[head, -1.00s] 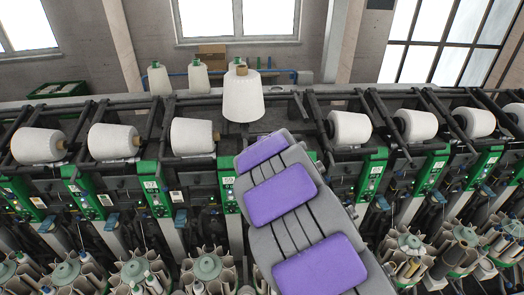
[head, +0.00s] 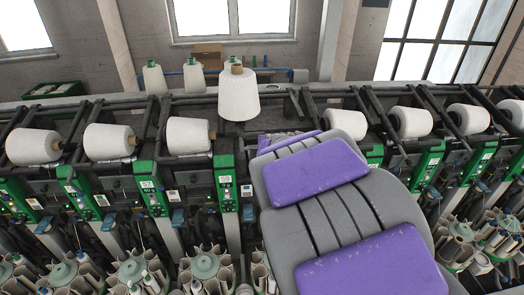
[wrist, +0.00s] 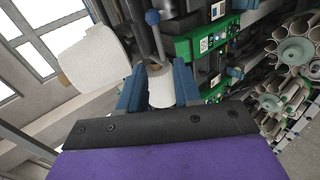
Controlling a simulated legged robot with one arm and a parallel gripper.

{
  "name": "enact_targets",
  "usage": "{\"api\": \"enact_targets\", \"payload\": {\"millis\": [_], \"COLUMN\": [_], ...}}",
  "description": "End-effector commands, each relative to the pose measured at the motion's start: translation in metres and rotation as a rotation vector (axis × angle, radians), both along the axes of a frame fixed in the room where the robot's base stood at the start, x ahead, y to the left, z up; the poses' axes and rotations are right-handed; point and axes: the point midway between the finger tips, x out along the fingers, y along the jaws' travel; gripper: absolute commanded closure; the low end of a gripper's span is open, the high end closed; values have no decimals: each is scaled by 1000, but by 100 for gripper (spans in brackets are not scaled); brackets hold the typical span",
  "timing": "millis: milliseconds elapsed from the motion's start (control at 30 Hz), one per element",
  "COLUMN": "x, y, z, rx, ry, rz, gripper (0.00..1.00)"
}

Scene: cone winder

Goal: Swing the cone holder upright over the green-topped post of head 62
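In the wrist view, the two blue fingers of my gripper (wrist: 160,82) stand apart. A small white cylinder (wrist: 161,90) shows between or behind them, with no clear contact. A dark lever with a blue ball knob (wrist: 153,17), seemingly the cone holder's handle, rises just beyond the fingertips. A green-topped post (wrist: 205,42) stands to its right; its number is not readable. In the head view my purple and grey arm hides the gripper and that part of the machine, so I cannot pick out head 62.
White cones lie in holders along the row, such as one left of my arm (head: 188,136). Creels of bobbins (head: 205,268) stand below. Windows are behind.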

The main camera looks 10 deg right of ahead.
Motion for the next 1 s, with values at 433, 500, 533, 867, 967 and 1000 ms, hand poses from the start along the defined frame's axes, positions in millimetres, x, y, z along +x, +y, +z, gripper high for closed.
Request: {"api": "enact_targets", "payload": {"millis": [433, 500, 533, 867, 967, 1000], "x": [-24, -24, -24, -24, -24, -24], "y": [-1, -1, -1, -1, -1, -1], "z": [15, 15, 15, 15, 16, 16], "rx": [-1, -1, -1, -1, -1, -1], "ry": [3, 3, 2, 1, 1, 1], "rz": [-1, -1, -1, -1, -1, -1], "gripper": [67, 67, 67, 67, 67, 67]}}
